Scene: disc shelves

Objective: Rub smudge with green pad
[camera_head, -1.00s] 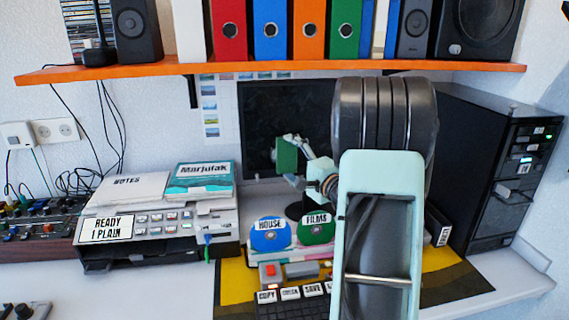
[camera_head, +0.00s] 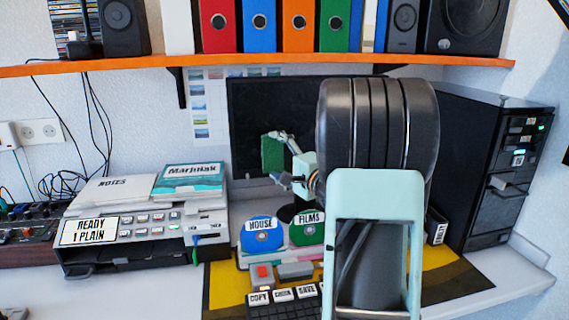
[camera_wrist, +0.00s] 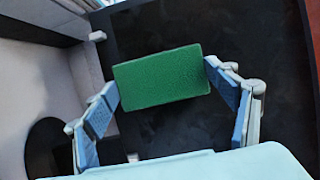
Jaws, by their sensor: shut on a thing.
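My gripper (camera_head: 280,140) is shut on the green pad (camera_head: 272,155) and holds it up in front of the dark monitor screen (camera_head: 248,100). In the wrist view the green pad (camera_wrist: 162,77) is a flat rectangle between the two fingers of my gripper (camera_wrist: 165,85), with the dark screen (camera_wrist: 255,35) behind it. I cannot tell whether the pad touches the screen. I cannot make out a clear smudge on the screen. My arm hides the right part of the monitor in the head view.
An orange shelf (camera_head: 230,69) with binders runs above the monitor. A black computer tower (camera_head: 490,170) stands at the right. Blue (camera_head: 262,236) and green (camera_head: 307,230) discs stand below my gripper, behind a keyboard (camera_head: 285,305). A grey machine (camera_head: 150,225) is at the left.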

